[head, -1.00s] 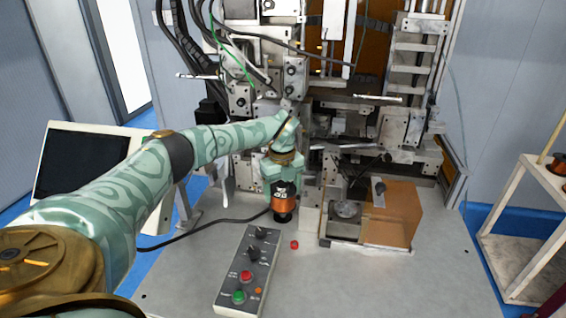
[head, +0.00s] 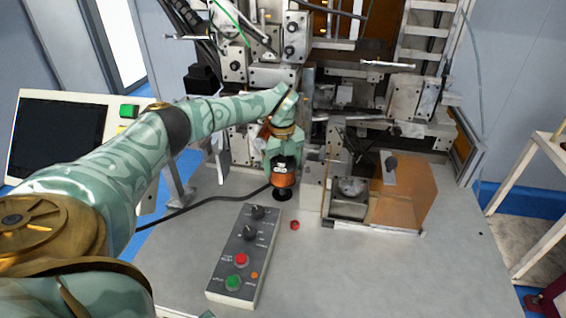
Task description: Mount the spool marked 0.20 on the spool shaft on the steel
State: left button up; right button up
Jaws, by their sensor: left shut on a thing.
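My left gripper (head: 283,160) points down and is shut on a spool (head: 284,180). The spool has copper-coloured winding, dark ends and a pale mark at its top that I cannot read surely. It is upright, low over the grey steel table (head: 340,275), behind the control box; I cannot tell whether its lower end touches the table. The gripper's fingers hide part of the spool's top. I cannot pick out the spool shaft for sure in the head view. My right gripper is not in view.
A control box (head: 243,255) with knobs and buttons lies in front, a small red part (head: 294,225) beside it. An orange clear guard (head: 405,190) stands right of a metal tray (head: 350,208). The winding machine (head: 385,110) fills the back. The table's front right is clear.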

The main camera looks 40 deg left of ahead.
pick_arm(q)
jog(key=shift+f, duration=0.1)
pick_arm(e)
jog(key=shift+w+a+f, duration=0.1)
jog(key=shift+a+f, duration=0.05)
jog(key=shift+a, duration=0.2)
pick_arm(q)
jog(key=shift+p, duration=0.35)
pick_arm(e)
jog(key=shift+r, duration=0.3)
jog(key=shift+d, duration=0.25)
pick_arm(q)
jog(key=shift+f, duration=0.25)
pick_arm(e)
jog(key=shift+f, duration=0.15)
pick_arm(q)
jog(key=shift+f+b, duration=0.3)
jog(key=shift+f, duration=0.05)
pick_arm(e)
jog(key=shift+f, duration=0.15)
pick_arm(q)
jog(key=shift+f, duration=0.35)
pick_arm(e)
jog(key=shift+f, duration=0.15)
pick_arm(q)
jog(key=shift+f+b, duration=0.45)
jog(key=shift+f, duration=0.3)
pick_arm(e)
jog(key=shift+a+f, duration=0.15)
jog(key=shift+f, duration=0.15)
